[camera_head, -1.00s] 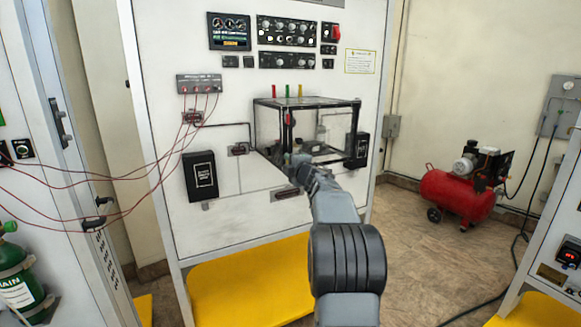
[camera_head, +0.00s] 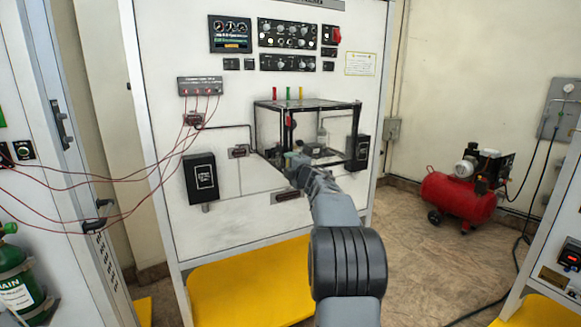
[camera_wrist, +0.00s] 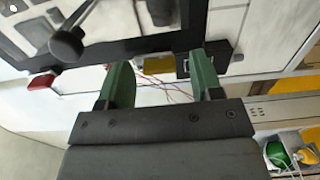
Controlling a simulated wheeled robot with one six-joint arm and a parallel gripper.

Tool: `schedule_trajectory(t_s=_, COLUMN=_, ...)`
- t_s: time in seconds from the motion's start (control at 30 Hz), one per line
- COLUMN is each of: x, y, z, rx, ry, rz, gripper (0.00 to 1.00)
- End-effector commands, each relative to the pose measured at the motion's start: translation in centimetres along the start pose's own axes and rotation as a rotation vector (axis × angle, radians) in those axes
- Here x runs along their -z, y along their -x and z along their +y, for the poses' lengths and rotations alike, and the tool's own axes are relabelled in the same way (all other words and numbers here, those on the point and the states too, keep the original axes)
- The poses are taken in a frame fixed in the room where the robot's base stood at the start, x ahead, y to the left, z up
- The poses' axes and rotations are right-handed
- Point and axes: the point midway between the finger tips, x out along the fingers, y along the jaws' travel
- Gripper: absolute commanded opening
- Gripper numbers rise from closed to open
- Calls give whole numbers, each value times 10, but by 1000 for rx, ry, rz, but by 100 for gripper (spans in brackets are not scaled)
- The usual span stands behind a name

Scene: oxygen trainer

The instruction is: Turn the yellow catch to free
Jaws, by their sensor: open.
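A small yellow piece (camera_wrist: 158,65), which looks like the yellow catch, shows in the wrist view beside the black frame of the clear box. My gripper (camera_wrist: 162,75) is open, with its two green fingers on either side of the yellow piece in the picture. I cannot tell whether either finger touches it. My arm and gripper hide the catch there.
A black knob (camera_wrist: 66,42) and a red block (camera_wrist: 42,82) are left of the fingers in the wrist view. Black boxes (camera_head: 201,178) flank the clear box on the white panel. Red leads (camera_head: 130,180) hang at left. A red compressor (camera_head: 457,197) stands at right.

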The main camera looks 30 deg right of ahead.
Motion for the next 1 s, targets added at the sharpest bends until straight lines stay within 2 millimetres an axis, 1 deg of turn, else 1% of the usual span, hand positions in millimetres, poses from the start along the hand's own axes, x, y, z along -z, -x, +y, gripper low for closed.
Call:
schedule_trajectory(t_s=0.17, x=0, y=1, z=0, rx=-1, ry=0, rz=-1, gripper=60)
schedule_trajectory(t_s=0.27, x=0, y=8, z=1, rx=-2, ry=1, rz=-1, gripper=60)
schedule_trajectory(t_s=0.37, x=-1, y=22, z=0, rx=-3, ry=0, rz=-2, gripper=60)
schedule_trajectory(t_s=0.6, x=0, y=72, z=0, rx=-2, ry=0, rz=-3, gripper=60)
schedule_trajectory(t_s=0.8, x=0, y=108, z=0, rx=-2, ry=0, rz=-3, gripper=60)
schedule_trajectory(t_s=1.0, x=0, y=130, z=0, rx=-1, ry=1, rz=-1, gripper=60)
